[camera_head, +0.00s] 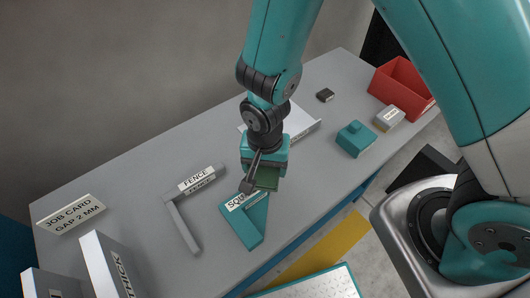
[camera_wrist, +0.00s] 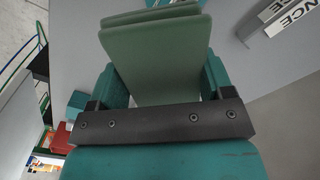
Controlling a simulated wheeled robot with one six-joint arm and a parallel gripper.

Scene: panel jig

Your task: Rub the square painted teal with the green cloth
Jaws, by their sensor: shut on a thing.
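The teal-painted square (camera_head: 245,225) lies on the grey table, an angled piece with a label starting "SQU" that is partly hidden by my gripper. My gripper (camera_head: 263,180) is above the square's upper end, pointing down. It is shut on the green cloth (camera_head: 268,180), a folded pad. In the wrist view the green cloth (camera_wrist: 158,55) fills the middle between the fingers. I cannot tell whether the cloth touches the square.
A grey fence (camera_head: 180,215) lies left of the square. A job card (camera_head: 72,215) and white labelled boxes (camera_head: 105,265) stand at left. A teal block (camera_head: 355,139), a small labelled block (camera_head: 389,118), a dark block (camera_head: 325,95) and a red bin (camera_head: 402,88) are at right.

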